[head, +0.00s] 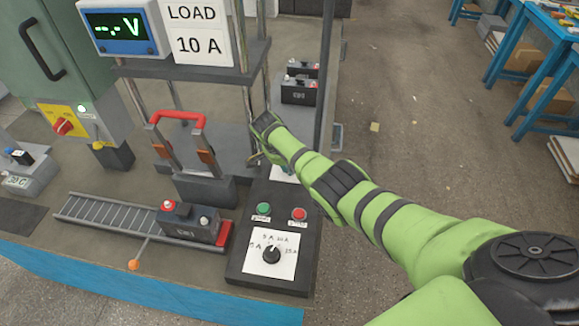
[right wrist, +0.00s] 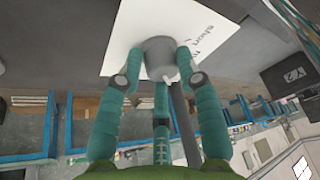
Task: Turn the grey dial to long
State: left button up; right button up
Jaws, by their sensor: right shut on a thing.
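The grey dial (right wrist: 160,50) sits on a white label plate (right wrist: 128,30) in the right wrist view. The word "short" is printed on the plate beside the dial; other lettering is cut off or hidden. The teal fingers of my right gripper (right wrist: 162,80) are closed around the dial, and a small white mark shows on its rim. In the head view my right gripper (head: 264,150) reaches the far end of the dark control panel (head: 240,262) and hides the dial. Only a sliver of the white plate shows there. My left gripper is in neither view.
Nearer on the panel are a green button (head: 263,208), a red button (head: 298,214) and a black ampere knob (head: 271,254). Left of it stand a red-handled clamp (head: 178,117) and a battery (head: 190,222) on a roller track (head: 110,214). A dark post rises behind my right arm.

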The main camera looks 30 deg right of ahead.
jog(key=shift+w+d+r+m, duration=0.2)
jog(key=shift+w+r+m, duration=0.2)
jog(key=shift+m, duration=0.1)
jog(key=o, duration=1)
jog(key=shift+o, duration=0.4)
jog(key=shift+s+f, duration=0.1)
jog(key=shift+f, duration=0.15)
jog(key=shift+v, duration=0.8)
jog(key=v, duration=1)
jog(key=shift+a+r, duration=0.15)
jog(key=shift+r, duration=0.05)
jog(key=shift+f, duration=0.1)
